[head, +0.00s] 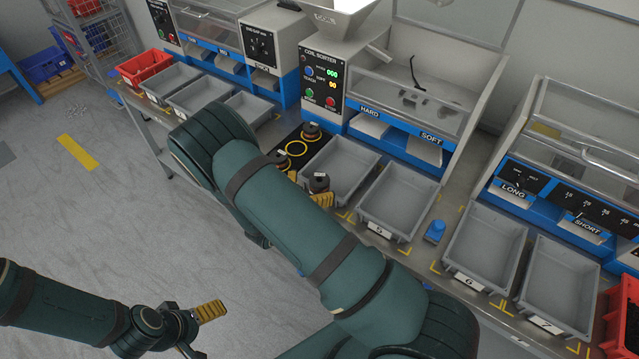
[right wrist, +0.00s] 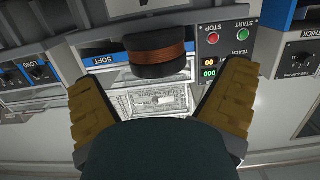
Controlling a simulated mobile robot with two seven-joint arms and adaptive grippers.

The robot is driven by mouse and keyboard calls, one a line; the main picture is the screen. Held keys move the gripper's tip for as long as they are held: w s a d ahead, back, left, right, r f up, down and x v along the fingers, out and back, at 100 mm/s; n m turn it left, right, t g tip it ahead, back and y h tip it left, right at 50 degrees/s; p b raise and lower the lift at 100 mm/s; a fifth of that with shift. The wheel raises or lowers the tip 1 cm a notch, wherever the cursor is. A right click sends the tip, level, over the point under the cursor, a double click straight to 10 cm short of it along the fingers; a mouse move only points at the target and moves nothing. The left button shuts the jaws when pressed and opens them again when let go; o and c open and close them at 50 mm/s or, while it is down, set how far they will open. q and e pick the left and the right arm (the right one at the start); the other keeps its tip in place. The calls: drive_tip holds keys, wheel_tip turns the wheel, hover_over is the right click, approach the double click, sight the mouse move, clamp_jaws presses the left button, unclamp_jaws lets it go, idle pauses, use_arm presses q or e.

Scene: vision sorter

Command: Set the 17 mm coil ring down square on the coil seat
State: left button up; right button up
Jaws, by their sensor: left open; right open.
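A dark coil ring with copper winding (right wrist: 158,58) lies between and just beyond my right fingertips in the right wrist view. In the head view a coil (head: 318,182) shows by my right gripper (head: 308,189), which is open; my arm hides what is under it. A black pad (head: 283,141) carries a yellow circle (head: 297,147), apparently the coil seat. Another coil (head: 311,131) stands at the pad's back and one more (head: 279,158) at its front. I cannot read which is 17 mm. My left gripper (head: 203,328) is open and empty, low over the floor.
Grey bins (head: 338,160) and (head: 398,200) stand right of the pad, with more bins (head: 485,245) further right. The coil sorter (head: 325,85) stands behind. A blue object (head: 435,231) sits between bins. My right arm hides the near bench edge.

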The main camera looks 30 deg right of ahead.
sight(319, 181)
drive_tip(key=x, duration=0.4)
drive_tip(key=shift+w+d, duration=0.1)
drive_tip(key=shift+d, duration=0.25)
drive_tip(key=c, duration=1.5)
